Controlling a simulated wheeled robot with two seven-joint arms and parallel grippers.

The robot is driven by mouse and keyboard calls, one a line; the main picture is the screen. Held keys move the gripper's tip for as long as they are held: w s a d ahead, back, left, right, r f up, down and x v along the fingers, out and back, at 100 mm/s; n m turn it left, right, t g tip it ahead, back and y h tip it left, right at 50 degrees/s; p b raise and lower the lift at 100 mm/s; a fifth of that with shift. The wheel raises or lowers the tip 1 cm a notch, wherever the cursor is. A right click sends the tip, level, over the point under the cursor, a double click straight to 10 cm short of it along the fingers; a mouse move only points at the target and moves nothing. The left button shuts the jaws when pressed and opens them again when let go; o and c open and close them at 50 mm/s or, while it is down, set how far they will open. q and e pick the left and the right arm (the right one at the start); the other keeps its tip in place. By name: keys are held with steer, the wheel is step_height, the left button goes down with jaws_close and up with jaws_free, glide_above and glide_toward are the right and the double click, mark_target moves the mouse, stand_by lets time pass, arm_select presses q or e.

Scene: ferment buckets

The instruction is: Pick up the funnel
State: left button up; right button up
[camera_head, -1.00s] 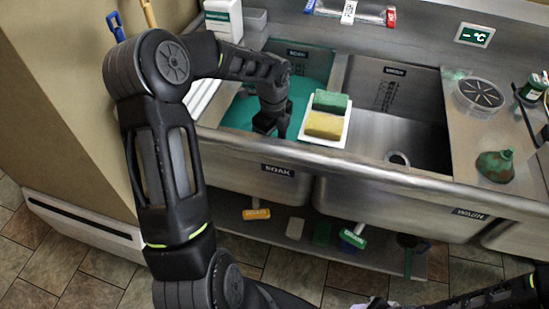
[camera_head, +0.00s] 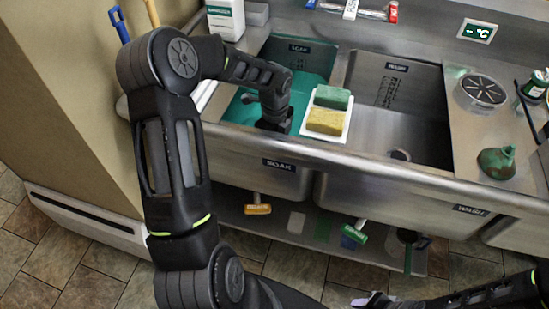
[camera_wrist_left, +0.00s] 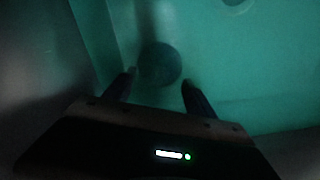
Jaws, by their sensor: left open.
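My left gripper (camera_wrist_left: 158,83) is open inside the soak basin (camera_head: 305,55). Its fingertips are hidden in the head view. In the left wrist view a dark round object (camera_wrist_left: 160,62) with a dim stem-like band above it shows between and beyond the fingers in teal murk. I cannot tell whether it is the funnel, or whether the fingers touch it. A dull green, cone-like piece with a narrow top (camera_head: 496,162) stands on the right counter; it may be a funnel. My right gripper (camera_head: 375,300) is partly visible at the bottom edge, its jaws unclear.
A white tray (camera_head: 309,124) with a green sponge (camera_head: 331,97) and a yellow sponge (camera_head: 325,121) sits close right of my left gripper. The wash basin (camera_head: 385,125) looks empty. Brushes lie on the lower shelf.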

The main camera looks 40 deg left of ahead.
arm_select(q)
steer(key=shift+f, duration=2)
jaws_close()
